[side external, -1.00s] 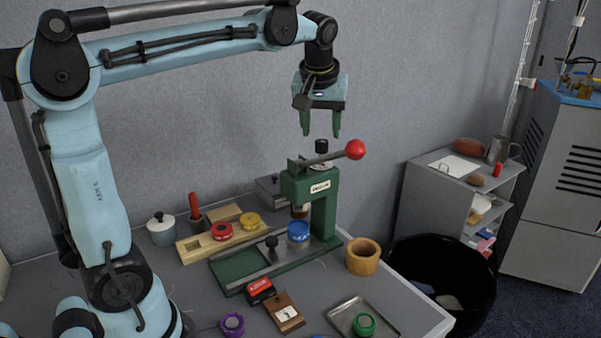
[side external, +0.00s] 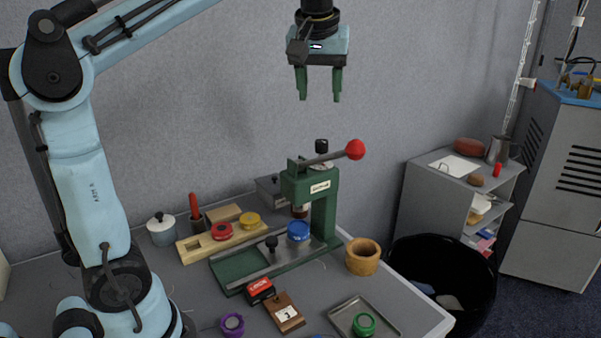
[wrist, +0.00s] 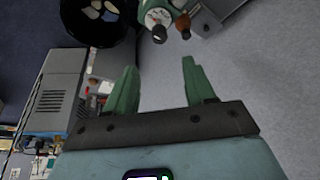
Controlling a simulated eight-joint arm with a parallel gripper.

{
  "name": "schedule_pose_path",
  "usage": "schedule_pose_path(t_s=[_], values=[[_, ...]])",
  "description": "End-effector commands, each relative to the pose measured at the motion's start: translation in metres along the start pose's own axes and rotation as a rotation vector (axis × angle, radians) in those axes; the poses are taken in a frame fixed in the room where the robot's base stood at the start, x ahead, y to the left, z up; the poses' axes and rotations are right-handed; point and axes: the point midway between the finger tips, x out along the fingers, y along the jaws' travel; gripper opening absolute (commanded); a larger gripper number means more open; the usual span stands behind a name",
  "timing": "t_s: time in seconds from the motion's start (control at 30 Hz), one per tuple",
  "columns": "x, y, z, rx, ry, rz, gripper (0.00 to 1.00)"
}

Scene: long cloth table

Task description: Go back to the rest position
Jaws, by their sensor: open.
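My gripper (side external: 319,84) hangs in the air, fingers down, high above the green press (side external: 322,190) in the side view. Its two green fingers are apart with nothing between them. In the wrist view my gripper (wrist: 163,85) also shows open and empty, with the top of the press (wrist: 155,14) beyond it at the upper middle. The press has a lever with a red knob (side external: 355,150) pointing right. A blue round piece (side external: 298,231) sits at the press, above its base.
A wooden block (side external: 195,249) holds red and yellow round pieces. A wooden cup (side external: 363,257), a metal tray (side external: 388,315) with a green piece, and a purple piece (side external: 232,324) are on the table. A black bin (side external: 470,300) stands at the right. The air around my gripper is clear.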

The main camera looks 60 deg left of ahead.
Motion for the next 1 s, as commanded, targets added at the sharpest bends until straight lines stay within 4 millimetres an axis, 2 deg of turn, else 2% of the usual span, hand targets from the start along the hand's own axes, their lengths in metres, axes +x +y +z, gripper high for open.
schedule_pose_path(t_s=[0.13, 0.27, 0.57, 0.6, 0.7, 0.8, 0.9, 1.0], values=[[0.003, -0.003, 0.005, 0.026, 0.008, 0.001, 0.54], [0.015, -0.014, 0.022, 0.115, 0.039, 0.007, 0.54], [0.072, -0.053, 0.088, 0.426, 0.143, 0.005, 0.54], [0.083, -0.052, 0.099, 0.467, 0.152, 0.028, 0.54], [0.112, -0.032, 0.136, 0.562, 0.162, 0.17, 0.54], [0.132, -0.021, 0.165, 0.631, 0.182, 0.275, 0.54], [0.144, -0.014, 0.185, 0.676, 0.202, 0.344, 0.54], [0.15, -0.011, 0.195, 0.698, 0.214, 0.381, 0.54]])
